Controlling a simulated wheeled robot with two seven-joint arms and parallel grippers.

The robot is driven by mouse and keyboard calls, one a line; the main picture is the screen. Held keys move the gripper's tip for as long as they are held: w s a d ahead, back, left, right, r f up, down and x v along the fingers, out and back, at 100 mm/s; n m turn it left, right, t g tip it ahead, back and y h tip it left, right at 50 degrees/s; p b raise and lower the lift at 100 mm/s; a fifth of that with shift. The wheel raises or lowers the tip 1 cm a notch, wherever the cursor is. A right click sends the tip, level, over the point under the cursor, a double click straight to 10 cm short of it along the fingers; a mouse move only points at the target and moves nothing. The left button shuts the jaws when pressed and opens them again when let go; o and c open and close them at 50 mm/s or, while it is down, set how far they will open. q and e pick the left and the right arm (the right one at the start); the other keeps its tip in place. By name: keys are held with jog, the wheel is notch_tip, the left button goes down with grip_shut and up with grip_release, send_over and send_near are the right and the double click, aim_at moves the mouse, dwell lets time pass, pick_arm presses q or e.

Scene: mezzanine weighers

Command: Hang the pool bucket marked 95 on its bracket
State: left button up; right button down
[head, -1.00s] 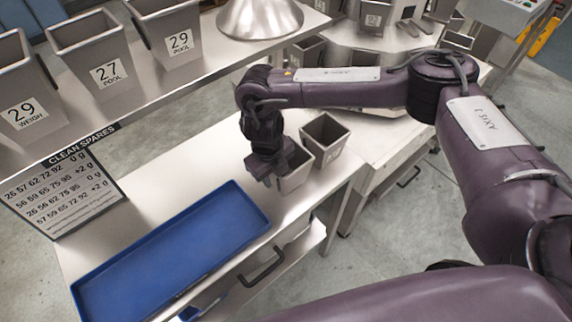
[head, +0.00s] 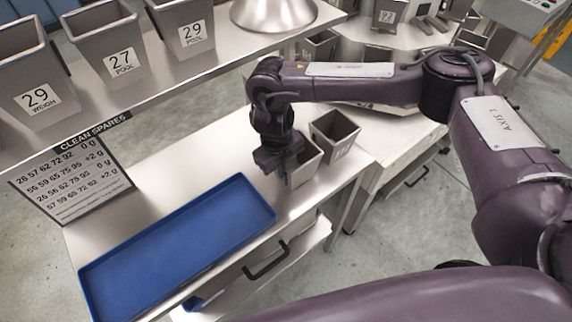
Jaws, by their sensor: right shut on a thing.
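My right gripper (head: 279,160) points down over the steel bench and is shut on the rim of a small grey bucket (head: 304,165). That bucket stands at or just above the bench top; I cannot tell which. Its marking is not readable. A second grey bucket (head: 335,133) stands just behind it to the right, with a label too small to read. My left gripper is out of view. No bucket that I can read as 95 shows, and I cannot identify its bracket.
A blue tray (head: 178,246) lies on the bench (head: 150,172) left of the gripper. A CLEAN SPARES sign (head: 75,170) stands behind it. Buckets marked 29 WEIGH (head: 36,85), 27 POOL (head: 108,42) and 29 POOL (head: 184,27) line the upper shelf. A drawer (head: 265,270) is below the bench.

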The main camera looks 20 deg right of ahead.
jog(key=shift+w+r+b, duration=0.1)
jog(key=shift+r+b, duration=0.25)
jog(key=shift+r, duration=0.3)
notch_tip(320, 180, up, 2)
jog(key=shift+d+r, duration=0.1)
jog(key=s+d+b, duration=0.1)
jog(key=s+d, duration=0.2)
jog(key=s, duration=0.6)
jog(key=s+d+b, duration=0.1)
jog(key=s+d, duration=0.2)
jog(key=s, duration=0.5)
jog(key=w+r+n+y, duration=0.1)
jog(key=w+r+n, duration=0.4)
jog(key=n, duration=1.1)
jog(key=w+r+n+y, duration=0.1)
jog(key=w+r+n, duration=0.4)
jog(key=n, duration=1.1)
jog(key=shift+w+r, duration=0.35)
jog(key=shift+w, duration=0.15)
